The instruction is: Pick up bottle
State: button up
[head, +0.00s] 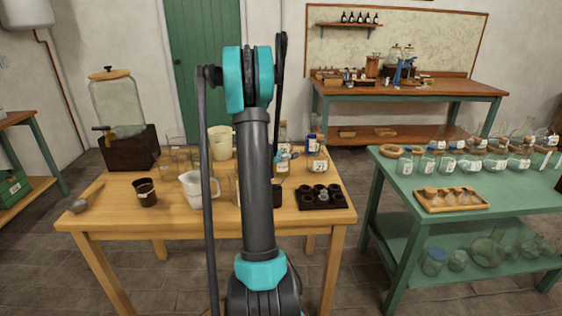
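Several bottles are in the head view, and I cannot tell which one the task means. A small bottle with a dark blue cap (312,145) stands at the back right of the wooden table (105,205). Clear labelled glass bottles (428,163) stand in a row on the green table (385,172). Small dark bottles (360,18) stand on the wall shelf. My arm rises through the middle of the view; my gripper cannot be seen.
The wooden table also holds a glass dispenser (117,105), a white pitcher (195,190), a dark cup (145,192), a ladle (85,200) and a black tray (318,203). A wooden tray (422,206) lies on the green table. A floor gap separates the two tables.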

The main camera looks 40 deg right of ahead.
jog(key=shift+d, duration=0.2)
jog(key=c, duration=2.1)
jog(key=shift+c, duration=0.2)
